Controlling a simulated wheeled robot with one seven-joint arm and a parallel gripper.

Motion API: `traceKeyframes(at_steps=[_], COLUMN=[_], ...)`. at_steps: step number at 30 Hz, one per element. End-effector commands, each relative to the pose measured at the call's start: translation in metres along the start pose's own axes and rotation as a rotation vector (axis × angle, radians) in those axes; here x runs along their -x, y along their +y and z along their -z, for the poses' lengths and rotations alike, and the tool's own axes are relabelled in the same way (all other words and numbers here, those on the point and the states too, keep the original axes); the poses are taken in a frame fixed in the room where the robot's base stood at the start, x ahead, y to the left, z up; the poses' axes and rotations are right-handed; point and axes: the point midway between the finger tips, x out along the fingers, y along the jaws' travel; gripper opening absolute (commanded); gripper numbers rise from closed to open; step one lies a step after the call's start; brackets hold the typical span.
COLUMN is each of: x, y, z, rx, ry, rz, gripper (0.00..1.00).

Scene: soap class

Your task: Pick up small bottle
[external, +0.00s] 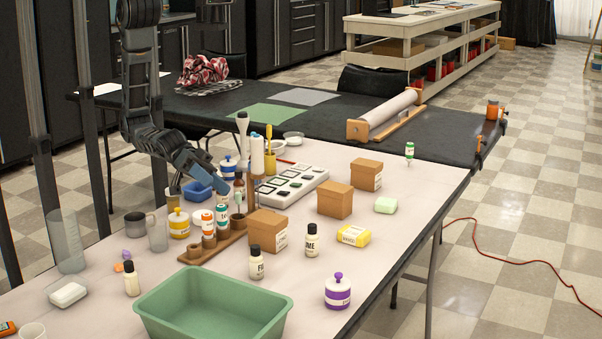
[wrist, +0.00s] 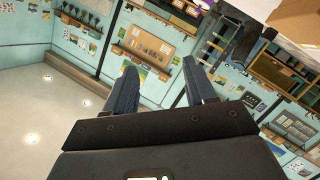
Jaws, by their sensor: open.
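Several small bottles stand on the pale table. One dark-capped bottle (external: 256,265) is behind the green tub, and another dark-capped bottle (external: 312,242) is to its right. A cream bottle with a dark cap (external: 132,281) is at the left. A green-and-white small bottle (external: 410,152) stands near the far right edge. Which bottle is meant cannot be told. My gripper (external: 200,177) is over the crowded back left of the table. In the wrist view its fingers (wrist: 155,88) are apart and empty, with no bottle visible.
A green tub (external: 165,318) fills the front. A blue bowl (external: 197,192) is close to my gripper. The right front table is fairly clear.

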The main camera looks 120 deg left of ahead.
Motion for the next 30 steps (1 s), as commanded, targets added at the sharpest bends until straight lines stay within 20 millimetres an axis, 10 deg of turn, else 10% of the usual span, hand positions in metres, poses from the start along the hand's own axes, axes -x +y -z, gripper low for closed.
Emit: traceKeyframes(at_steps=[12, 30], x=[-0.108, -0.161], y=[-0.062, -0.089], z=[-0.067, -0.069], rx=[-0.457, -0.556], ry=[-0.075, -0.085], rz=[0.303, 0.381], gripper=[0.55, 0.55])
